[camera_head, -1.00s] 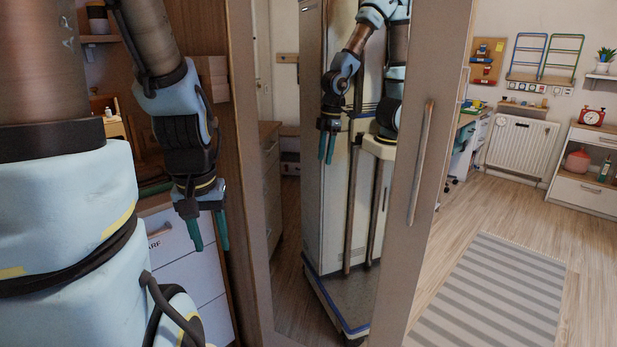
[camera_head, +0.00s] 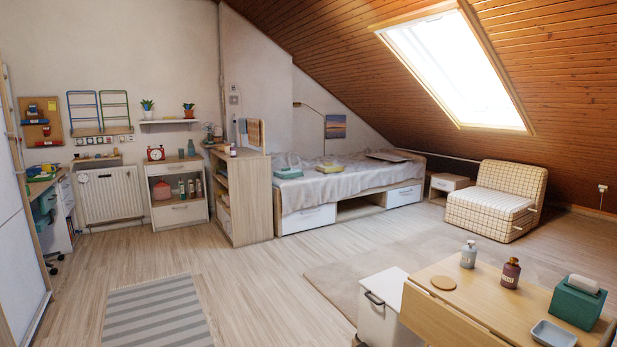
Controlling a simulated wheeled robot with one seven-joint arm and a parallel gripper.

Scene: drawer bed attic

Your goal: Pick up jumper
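I cannot make out a jumper for certain. On the grey-covered bed (camera_head: 345,190) lie a teal folded item (camera_head: 287,172) at the left end and a small yellow item (camera_head: 330,168) to its right. Both are too small to tell whether either is a jumper. A flat greyish item (camera_head: 392,156) lies near the right end. The bed has white drawers (camera_head: 308,220) in its front, which look shut, with an open gap between them. My gripper is not in view.
A wooden shelf unit (camera_head: 250,200) stands at the bed's left end. A table (camera_head: 480,300) with bottles and a teal box is at the front right, beside a white cabinet (camera_head: 380,310). A checked armchair (camera_head: 495,200) stands right. Wood floor (camera_head: 240,285) before the bed is clear.

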